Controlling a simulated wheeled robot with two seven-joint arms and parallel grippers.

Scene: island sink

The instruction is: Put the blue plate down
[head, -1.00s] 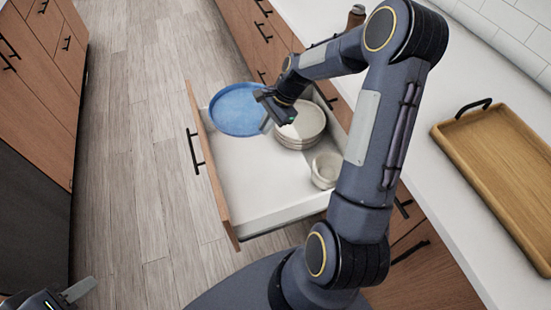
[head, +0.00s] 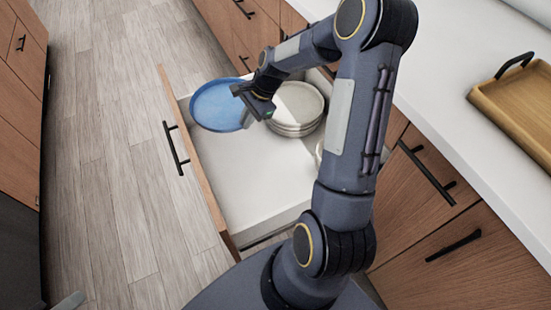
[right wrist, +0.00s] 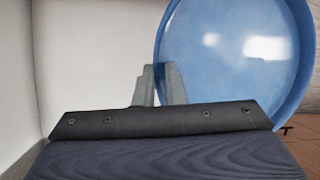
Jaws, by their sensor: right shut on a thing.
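The blue plate (head: 216,106) is in the far left part of the open drawer's area, left of a stack of pale plates (head: 299,104). My right gripper (head: 247,118) is shut on the plate's right rim. In the right wrist view the blue plate (right wrist: 235,60) stands tilted in the picture, its rim at the gripper's fingers (right wrist: 160,85). Whether the plate touches the drawer floor cannot be told. Only a fingertip of my left gripper (head: 70,301) shows at the bottom left edge.
The open drawer (head: 250,170) has a bare white floor at its near end. A pale bowl (head: 319,151) is mostly hidden behind my right arm. A wooden tray (head: 515,105) lies on the white counter (head: 430,100) at right.

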